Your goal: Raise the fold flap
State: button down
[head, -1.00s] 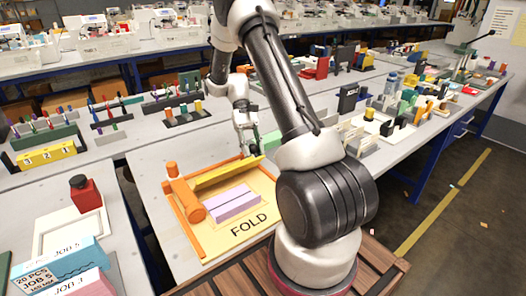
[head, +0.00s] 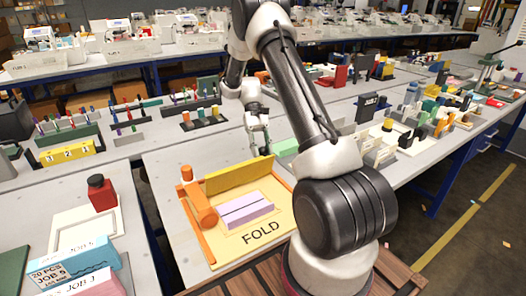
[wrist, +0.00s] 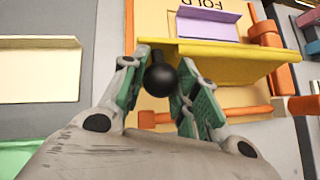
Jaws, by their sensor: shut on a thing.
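The yellow fold flap (head: 238,174) stands steeply raised along the back of the tan FOLD board (head: 275,222). It also shows in the wrist view (wrist: 235,62), with a round black knob (wrist: 160,76) at its end. My gripper (head: 263,150) is at the flap's right end in the head view. In the wrist view its green-padded fingers (wrist: 158,88) are shut on the knob, one on each side. A lilac creased piece (head: 246,210) lies on the board in front of the flap.
An orange roller (head: 200,203) and orange rails lie along the board's left side, with an orange post (head: 187,174) behind. A red bottle (head: 101,193) and white frame (head: 85,233) are farther left. Pen racks (head: 200,118) stand behind; my arm hides table to the right.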

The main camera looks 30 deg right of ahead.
jog(key=shift+a+f, duration=0.15)
jog(key=shift+f, duration=0.2)
jog(key=c, duration=1.1)
grip_release()
jog(key=shift+r, duration=0.1)
jog(key=v, duration=1.2)
jog(key=shift+w, duration=0.1)
